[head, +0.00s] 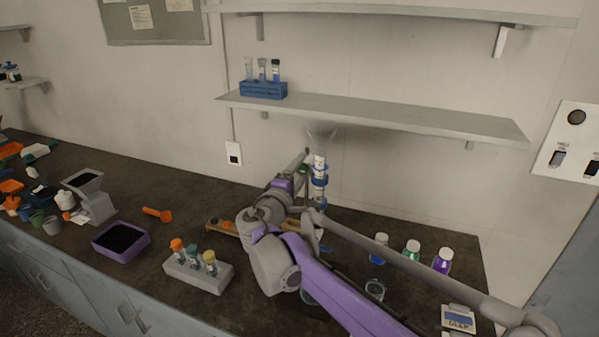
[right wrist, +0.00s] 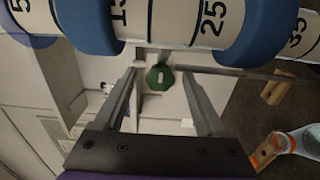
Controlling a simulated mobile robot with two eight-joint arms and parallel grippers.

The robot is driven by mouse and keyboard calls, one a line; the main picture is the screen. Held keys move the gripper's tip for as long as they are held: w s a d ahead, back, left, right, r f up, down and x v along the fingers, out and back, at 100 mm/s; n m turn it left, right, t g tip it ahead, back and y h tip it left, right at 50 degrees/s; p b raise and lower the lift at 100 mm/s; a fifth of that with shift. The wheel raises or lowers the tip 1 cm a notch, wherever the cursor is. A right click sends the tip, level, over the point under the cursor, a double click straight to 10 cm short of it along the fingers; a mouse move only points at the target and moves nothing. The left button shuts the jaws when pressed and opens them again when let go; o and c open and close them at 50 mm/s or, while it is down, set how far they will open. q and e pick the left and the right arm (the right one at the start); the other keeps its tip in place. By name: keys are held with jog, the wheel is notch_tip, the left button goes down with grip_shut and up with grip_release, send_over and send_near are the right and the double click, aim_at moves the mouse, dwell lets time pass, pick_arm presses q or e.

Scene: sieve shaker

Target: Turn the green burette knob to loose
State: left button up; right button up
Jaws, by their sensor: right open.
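The green burette knob (right wrist: 160,77) shows in the right wrist view, a small round knob with a pale slot, just below the burette in the picture. The burette (right wrist: 175,20) is a white tube with black numbers and blue bands, and it crosses the top of that view. In the head view the burette (head: 319,170) stands upright with a funnel-like top. My right gripper (right wrist: 160,75) is open, with one finger on either side of the knob; I cannot tell whether they touch it. My left gripper is not in view.
A grey rack with vials (head: 198,272) and a purple tray (head: 121,243) stand left of my arm. Capped bottles (head: 412,250) and a scale (head: 458,318) stand to the right. A shelf (head: 370,115) runs above the burette.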

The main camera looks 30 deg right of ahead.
grip_shut()
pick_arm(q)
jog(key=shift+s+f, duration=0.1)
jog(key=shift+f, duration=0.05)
pick_arm(e)
jog(key=shift+n, duration=2.9)
grip_release()
jog(key=shift+a, duration=0.1)
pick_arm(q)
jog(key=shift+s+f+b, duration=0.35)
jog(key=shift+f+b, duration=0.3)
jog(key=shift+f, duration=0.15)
pick_arm(e)
jog(key=v, duration=1)
jog(key=shift+s+a, duration=0.2)
jog(key=shift+s, duration=0.15)
